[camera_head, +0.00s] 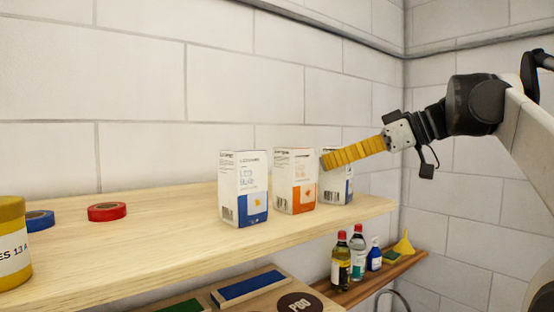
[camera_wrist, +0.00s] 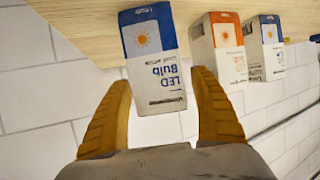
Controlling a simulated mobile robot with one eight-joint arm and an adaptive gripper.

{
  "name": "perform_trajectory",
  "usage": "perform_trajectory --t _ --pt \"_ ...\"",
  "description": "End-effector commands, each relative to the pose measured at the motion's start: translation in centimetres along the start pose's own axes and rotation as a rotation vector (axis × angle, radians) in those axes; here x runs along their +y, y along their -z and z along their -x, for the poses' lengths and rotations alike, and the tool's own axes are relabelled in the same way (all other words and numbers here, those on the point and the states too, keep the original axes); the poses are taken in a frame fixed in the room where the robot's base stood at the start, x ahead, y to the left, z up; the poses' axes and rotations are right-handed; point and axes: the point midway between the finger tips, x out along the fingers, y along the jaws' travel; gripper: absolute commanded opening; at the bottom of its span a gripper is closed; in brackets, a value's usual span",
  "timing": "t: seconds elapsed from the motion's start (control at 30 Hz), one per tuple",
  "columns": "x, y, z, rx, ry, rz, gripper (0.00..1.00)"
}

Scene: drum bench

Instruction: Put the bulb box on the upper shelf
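A white and blue LED bulb box (camera_wrist: 154,65) stands between the fingers of my gripper (camera_wrist: 163,78) in the wrist view. It is the rightmost box (camera_head: 341,188) on the upper shelf (camera_head: 150,245) in the head view, where my yellow fingers (camera_head: 328,160) partly cover it. My gripper reaches in from the right at its upper part. The fingers flank the box, with a narrow gap at the right finger in the wrist view, and look open. The box looks upright and appears to stand on the shelf; its base contact is partly hidden.
An orange and white box (camera_head: 295,182) and another blue and white box (camera_head: 243,190) stand left of it, close together. Red tape (camera_head: 107,212), blue tape (camera_head: 40,220) and a yellow can (camera_head: 12,243) are further left. Bottles (camera_head: 341,262) stand on a lower shelf (camera_head: 372,283).

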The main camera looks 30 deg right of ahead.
Motion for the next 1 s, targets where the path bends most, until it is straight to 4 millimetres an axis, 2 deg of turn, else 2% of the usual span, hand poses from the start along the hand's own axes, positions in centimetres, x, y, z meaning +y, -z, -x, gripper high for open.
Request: perform_trajectory --t 0.37,0.47,0.8,1.0 --pt "0.0 0.3 0.3 0.0 -0.001 0.0 0.75" --pt "0.1 0.1 1.7 0.0 -0.003 -0.001 0.75" --pt "0.2 0.1 9.2 0.0 -0.005 -0.002 0.75" --pt "0.1 0.2 11.7 0.0 -0.002 -0.001 0.75"
